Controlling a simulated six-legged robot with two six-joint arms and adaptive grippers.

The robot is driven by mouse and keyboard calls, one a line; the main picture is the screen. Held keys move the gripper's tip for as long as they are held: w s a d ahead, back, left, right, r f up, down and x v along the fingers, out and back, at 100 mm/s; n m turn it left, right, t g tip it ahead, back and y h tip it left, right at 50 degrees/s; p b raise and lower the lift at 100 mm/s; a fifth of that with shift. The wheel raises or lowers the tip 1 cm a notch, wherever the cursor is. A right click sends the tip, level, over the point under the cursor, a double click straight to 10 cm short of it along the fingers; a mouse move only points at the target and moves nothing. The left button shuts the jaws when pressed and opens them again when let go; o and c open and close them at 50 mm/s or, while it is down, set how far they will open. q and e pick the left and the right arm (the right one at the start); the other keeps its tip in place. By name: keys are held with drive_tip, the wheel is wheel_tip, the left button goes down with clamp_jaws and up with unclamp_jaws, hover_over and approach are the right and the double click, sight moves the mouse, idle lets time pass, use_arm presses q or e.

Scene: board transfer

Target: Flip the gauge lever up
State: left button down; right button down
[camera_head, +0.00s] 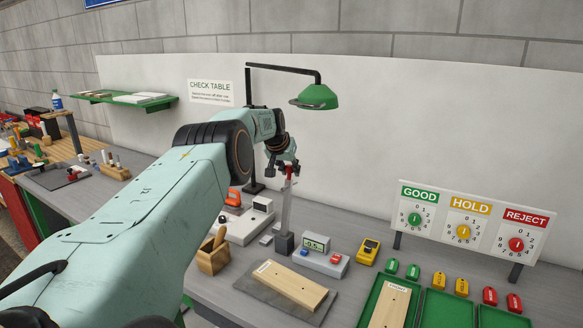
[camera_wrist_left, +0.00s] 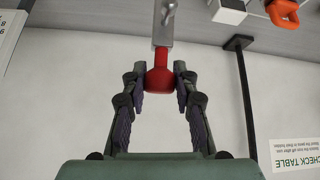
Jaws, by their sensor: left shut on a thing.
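The gauge lever (camera_head: 287,208) is a grey metal bar that stands nearly upright from a dark block on the bench. Its red knob (camera_wrist_left: 160,78) is at its top end. My left gripper (camera_head: 284,169) is at the top of the lever. In the left wrist view, the left gripper's two fingers (camera_wrist_left: 160,100) sit on either side of the red knob, shut on it. The gauge's display box (camera_head: 318,243), with a blue and a red button, sits to the right of the lever's base. My right gripper is not in view.
A labelled wooden board (camera_head: 290,284) lies on a dark mat in front. Another board (camera_head: 391,306) lies in a green tray at the right. A yellow device (camera_head: 368,252) stands near the display. A green lamp (camera_head: 316,96) hangs above. A wooden holder (camera_head: 213,256) is left.

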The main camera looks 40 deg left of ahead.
use_arm(q)
drive_tip(key=shift+w+r, duration=0.25)
drive_tip(key=shift+r, duration=0.15)
drive_tip(key=c, duration=1.4)
unclamp_jaws()
drive_tip(key=o, duration=0.4)
drive_tip(key=shift+w+f, duration=0.1)
drive_tip(key=shift+f, duration=0.25)
drive_tip(key=shift+s+r, duration=0.15)
drive_tip(key=shift+s, duration=0.1)
drive_tip(key=shift+s+a+r, duration=0.1)
drive_tip(key=shift+v, duration=0.8)
drive_tip(key=v, duration=0.9)
drive_tip(key=shift+s+d+r, duration=0.15)
drive_tip(key=shift+d+r, duration=0.05)
drive_tip(key=shift+r, duration=0.15)
drive_tip(key=shift+f, duration=0.1)
